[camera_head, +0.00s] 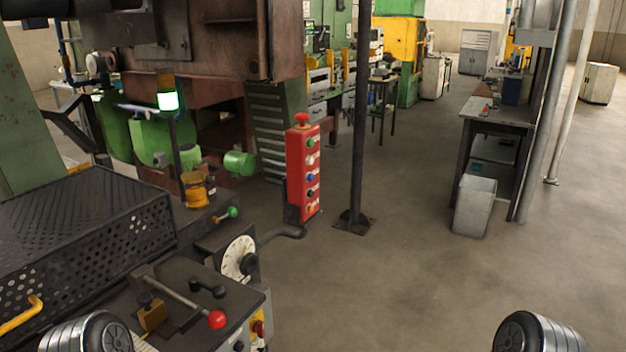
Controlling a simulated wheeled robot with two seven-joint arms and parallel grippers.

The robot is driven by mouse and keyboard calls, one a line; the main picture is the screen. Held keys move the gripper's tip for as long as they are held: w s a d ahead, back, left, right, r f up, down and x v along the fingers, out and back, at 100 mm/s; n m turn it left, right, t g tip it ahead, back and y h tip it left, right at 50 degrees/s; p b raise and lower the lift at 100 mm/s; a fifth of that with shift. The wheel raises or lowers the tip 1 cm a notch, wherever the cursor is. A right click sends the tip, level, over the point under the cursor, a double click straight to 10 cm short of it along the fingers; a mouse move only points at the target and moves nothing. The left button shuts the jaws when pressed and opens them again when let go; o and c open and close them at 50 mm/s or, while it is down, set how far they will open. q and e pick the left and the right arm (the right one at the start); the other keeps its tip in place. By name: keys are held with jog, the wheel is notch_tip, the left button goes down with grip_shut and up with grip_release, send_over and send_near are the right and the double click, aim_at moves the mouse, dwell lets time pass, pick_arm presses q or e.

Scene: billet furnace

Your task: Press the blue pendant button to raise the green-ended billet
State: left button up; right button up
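A red pendant box (302,185) hangs upright near the middle of the view, with a red mushroom knob on top and a column of coloured buttons on its face. The blue button (309,177) sits about midway down the column, below a white one and above a dark one. I cannot pick out a green-ended billet for sure. Neither gripper shows; only rounded grey and black parts of my two arms are at the bottom edge, at left and right, well apart from the pendant.
A machine with a red-knobbed lever (216,319), a white dial (239,257) and a perforated black guard (90,230) fills the lower left. A dark post (358,130) stands right of the pendant. A grey bin (474,207) stands by a workbench. The floor at centre right is clear.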

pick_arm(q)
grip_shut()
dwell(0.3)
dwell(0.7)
